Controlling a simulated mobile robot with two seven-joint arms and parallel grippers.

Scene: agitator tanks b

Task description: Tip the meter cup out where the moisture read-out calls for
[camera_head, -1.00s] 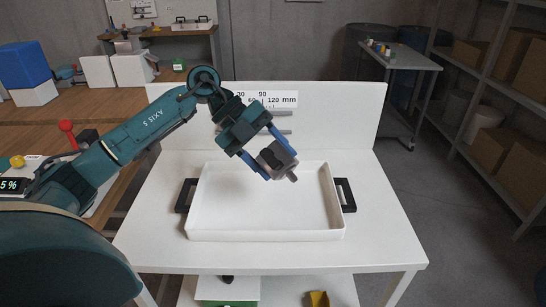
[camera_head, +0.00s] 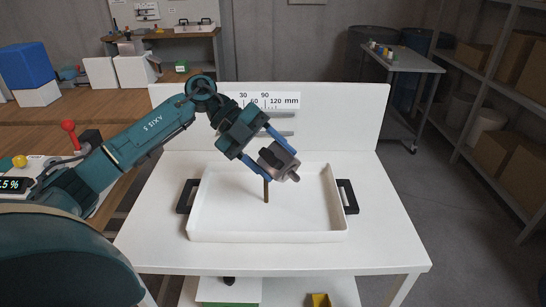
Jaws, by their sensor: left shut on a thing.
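My left gripper (camera_head: 268,156) is shut on the grey meter cup (camera_head: 285,165) and holds it tipped over the white tray (camera_head: 192,222). A narrow brown vertical streak (camera_head: 266,191) shows below the cup's left side and reaches down into the tray, like material pouring out. The cup's mouth and inside are hidden. The tray stands on the white table and its floor otherwise looks bare. The moisture read-out (camera_head: 12,185) at the left edge is cut off and shows only ".5 %". My right gripper is not in view.
A white back panel (camera_head: 350,115) with a scale in mm stands behind the tray. The tray has black handles (camera_head: 347,196) at both sides. A wooden bench (camera_head: 40,130) is at left, with a red-knobbed lever (camera_head: 68,127). The white table (camera_head: 385,230) is clear right of the tray.

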